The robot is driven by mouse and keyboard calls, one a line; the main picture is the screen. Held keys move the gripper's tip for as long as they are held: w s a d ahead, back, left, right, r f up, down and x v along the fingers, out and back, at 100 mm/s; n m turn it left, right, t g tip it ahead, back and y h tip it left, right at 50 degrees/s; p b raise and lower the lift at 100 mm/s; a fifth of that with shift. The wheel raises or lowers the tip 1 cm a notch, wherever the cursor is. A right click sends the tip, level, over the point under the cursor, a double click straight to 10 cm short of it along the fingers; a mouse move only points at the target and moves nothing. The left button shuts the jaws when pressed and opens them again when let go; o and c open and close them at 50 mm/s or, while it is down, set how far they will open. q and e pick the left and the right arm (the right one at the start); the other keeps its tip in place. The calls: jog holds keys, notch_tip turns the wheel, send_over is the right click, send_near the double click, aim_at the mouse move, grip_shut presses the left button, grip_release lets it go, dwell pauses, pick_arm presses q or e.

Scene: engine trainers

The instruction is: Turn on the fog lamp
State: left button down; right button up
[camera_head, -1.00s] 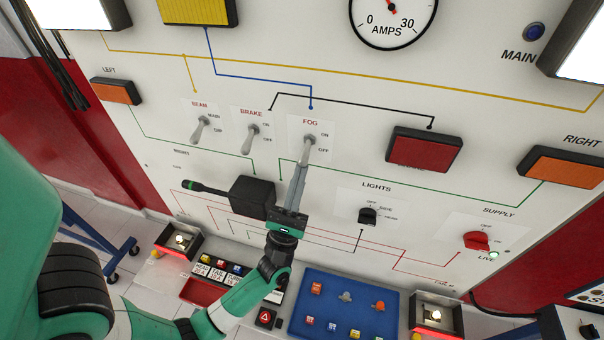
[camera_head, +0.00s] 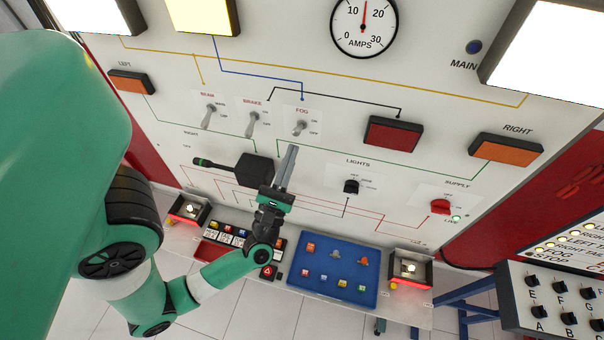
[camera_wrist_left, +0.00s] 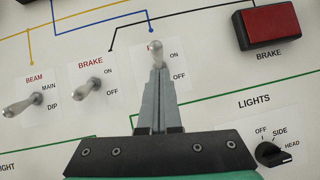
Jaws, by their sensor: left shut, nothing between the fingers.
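The fog switch (camera_head: 300,128) is a small metal toggle on the white panel, with ON marked above OFF. Its lever looks shorter and less hung down than the brake lever beside it. In the left wrist view the fog lever (camera_wrist_left: 153,47) shows its tip level with ON, its lower part hidden by my fingers. My left gripper (camera_head: 291,149) is shut and empty, just below the fog switch; it also shows in the left wrist view (camera_wrist_left: 156,72). Contact cannot be told. A yellow lamp (camera_head: 203,15), joined to the switch by a blue line, glows brightly. My right gripper is not in view.
The brake switch (camera_head: 254,122) and beam switch (camera_head: 209,115) are to the left. A black stalk box (camera_head: 255,170) is close beside my left gripper. The lights knob (camera_head: 351,187) and red supply knob (camera_head: 440,206) are to the right. A blue tray (camera_head: 300,292) lies below.

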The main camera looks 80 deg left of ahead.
pick_arm(q)
jog(key=r+b+v, duration=0.1)
jog(key=b+v, duration=0.3)
jog(key=v, duration=0.8)
jog(key=shift+s+d, duration=0.3)
jog(key=shift+d, duration=0.2)
jog(key=shift+f, duration=0.1)
